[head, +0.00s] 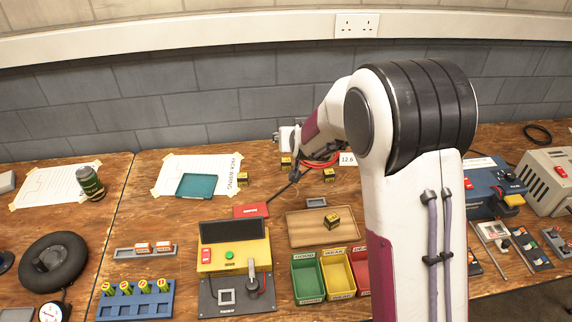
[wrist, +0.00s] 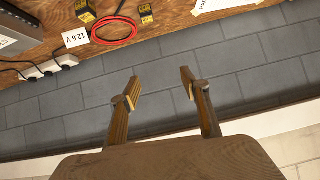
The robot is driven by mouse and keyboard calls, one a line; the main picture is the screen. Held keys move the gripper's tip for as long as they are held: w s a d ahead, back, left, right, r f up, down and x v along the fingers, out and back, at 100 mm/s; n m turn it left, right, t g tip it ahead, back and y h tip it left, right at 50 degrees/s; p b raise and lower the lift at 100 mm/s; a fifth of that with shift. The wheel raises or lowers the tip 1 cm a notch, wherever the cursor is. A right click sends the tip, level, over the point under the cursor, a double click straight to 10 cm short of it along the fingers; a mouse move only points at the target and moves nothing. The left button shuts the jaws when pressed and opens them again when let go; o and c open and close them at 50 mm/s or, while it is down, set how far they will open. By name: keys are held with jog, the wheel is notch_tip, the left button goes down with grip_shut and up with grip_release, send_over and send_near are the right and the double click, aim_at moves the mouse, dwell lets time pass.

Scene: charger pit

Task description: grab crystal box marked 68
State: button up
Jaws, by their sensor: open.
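Several small yellow-and-black boxes sit on the wooden bench. In the head view one box (head: 242,179) is by the taped paper, one (head: 286,163) is by the red cable, one (head: 329,175) is by the 12.6 label, and one (head: 332,222) is on the wooden tray. The number 68 cannot be read on any of them. The wrist view shows two such boxes, one at top left (wrist: 85,12) and one at top centre (wrist: 146,13). My gripper (wrist: 159,82) is open and empty, against the grey wall, apart from both boxes.
A red cable (wrist: 115,30) lies beside the boxes. A wooden tray (head: 300,229) stands behind the green bin (head: 307,276), yellow bin (head: 338,272) and red bin (head: 361,262). A yellow tester (head: 233,245) stands left of them. My arm hides part of the bench.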

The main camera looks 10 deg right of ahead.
jog(key=w+f+t, duration=0.1)
jog(key=w+f, duration=0.4)
jog(key=f, duration=0.3)
jog(key=t+h, duration=0.1)
jog(key=h, duration=0.1)
send_near(286, 160)
jog(key=shift+w+d+f, duration=0.15)
jog(key=shift+w+d, duration=0.1)
jog(key=shift+w, duration=0.6)
jog(key=shift+w+f, duration=0.1)
jog(key=shift+f, duration=0.55)
jog(key=shift+t, duration=0.3)
jog(key=shift+x, duration=1.35)
jog(key=shift+x, duration=2.55)
jog(key=shift+r, duration=0.1)
